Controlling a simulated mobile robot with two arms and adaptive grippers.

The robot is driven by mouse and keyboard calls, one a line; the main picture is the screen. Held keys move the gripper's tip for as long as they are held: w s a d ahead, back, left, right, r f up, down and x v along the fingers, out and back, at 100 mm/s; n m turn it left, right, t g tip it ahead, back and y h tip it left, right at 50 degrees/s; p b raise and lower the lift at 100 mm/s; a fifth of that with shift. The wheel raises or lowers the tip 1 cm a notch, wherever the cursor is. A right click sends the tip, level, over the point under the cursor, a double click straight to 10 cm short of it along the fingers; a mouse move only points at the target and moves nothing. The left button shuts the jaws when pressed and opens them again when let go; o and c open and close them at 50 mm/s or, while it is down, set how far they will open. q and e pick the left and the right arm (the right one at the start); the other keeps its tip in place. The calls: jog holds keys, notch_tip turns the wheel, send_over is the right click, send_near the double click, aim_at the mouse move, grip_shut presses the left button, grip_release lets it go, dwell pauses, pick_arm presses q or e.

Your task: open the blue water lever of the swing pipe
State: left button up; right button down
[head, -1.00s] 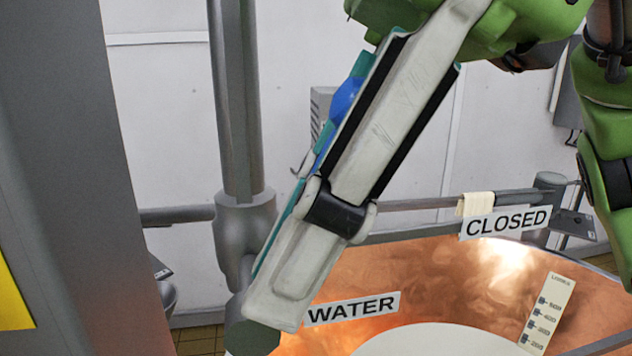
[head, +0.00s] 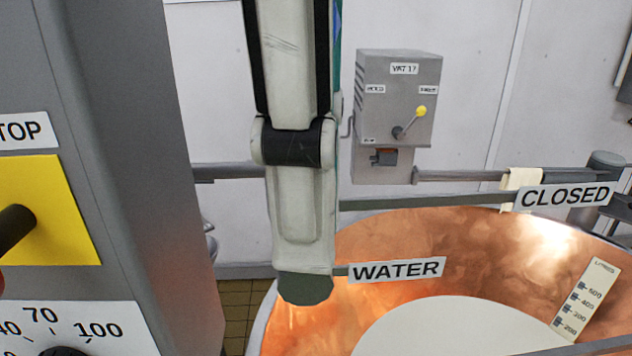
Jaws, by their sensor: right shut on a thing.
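My right gripper (head: 302,215) hangs straight down at the centre-left of the head view, seen edge-on with a pale finger facing me. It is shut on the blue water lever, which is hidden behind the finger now. The swing pipe is also largely covered by the gripper. A dark grey-green rounded end (head: 305,289) shows just below the fingertip. The WATER label (head: 397,270) sticks out to the right of it, over the copper vat (head: 470,250). My left gripper is not in view.
A CLOSED label (head: 565,197) hangs at a rail on the right. A grey VAT 17 box (head: 398,105) with a yellow-knobbed lever stands behind. A grey cabinet (head: 130,170) with a yellow plate and dial fills the left.

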jog(key=shift+f, duration=0.1)
jog(key=c, duration=2.1)
grip_release()
jog(key=shift+a, duration=0.15)
